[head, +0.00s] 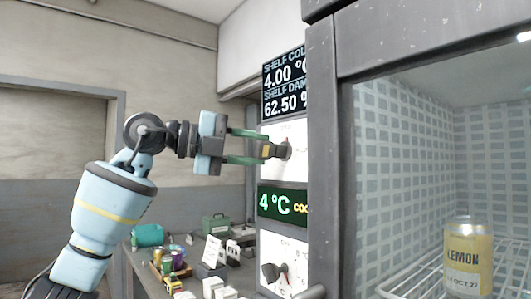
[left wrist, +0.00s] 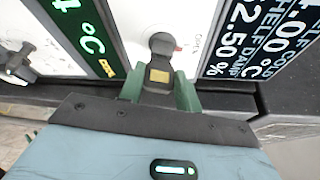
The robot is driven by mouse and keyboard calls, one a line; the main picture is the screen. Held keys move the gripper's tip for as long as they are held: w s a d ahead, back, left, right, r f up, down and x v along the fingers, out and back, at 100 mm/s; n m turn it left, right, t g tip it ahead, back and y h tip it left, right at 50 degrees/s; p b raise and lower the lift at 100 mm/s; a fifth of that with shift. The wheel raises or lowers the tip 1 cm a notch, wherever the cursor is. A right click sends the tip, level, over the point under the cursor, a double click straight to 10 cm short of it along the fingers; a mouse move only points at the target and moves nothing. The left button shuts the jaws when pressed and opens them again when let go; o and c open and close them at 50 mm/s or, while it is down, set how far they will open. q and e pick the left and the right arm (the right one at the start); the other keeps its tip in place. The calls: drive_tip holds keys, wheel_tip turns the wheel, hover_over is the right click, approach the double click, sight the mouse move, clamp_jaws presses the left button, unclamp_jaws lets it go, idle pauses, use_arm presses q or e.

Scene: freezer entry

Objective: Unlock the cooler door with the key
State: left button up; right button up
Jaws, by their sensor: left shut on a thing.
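My left gripper (head: 262,147) is shut on the dark key (head: 267,151), which has a yellow patch. The green fingers grip it from both sides; in the left wrist view the key (left wrist: 160,74) sits between them. The key's far end meets the round dark lock (head: 284,151) on a white plate with a red mark. How deep the key sits in the lock is hidden. The cooler's grey frame (head: 323,150) stands right of the lock, with glass beside it. My right gripper is in neither view.
A green temperature display (head: 282,204) and a lower dial (head: 282,274) are below the lock; a black shelf display (head: 284,85) is above. A can (head: 467,256) stands on a wire shelf inside the cooler. A cluttered table (head: 140,262) is at lower left.

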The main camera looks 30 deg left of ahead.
use_arm(q)
drive_tip(key=shift+f+n+t+h, duration=0.15)
drive_tip(key=shift+n+t+h, duration=0.25)
drive_tip(key=shift+n, duration=0.7)
drive_tip(key=o, duration=1.9)
drive_tip(key=shift+o, duration=0.2)
drive_tip(key=shift+s, duration=0.1)
drive_tip(key=s+a, duration=0.3)
drive_tip(key=s, duration=0.5)
drive_tip(key=shift+a, duration=0.2)
idle(0.4)
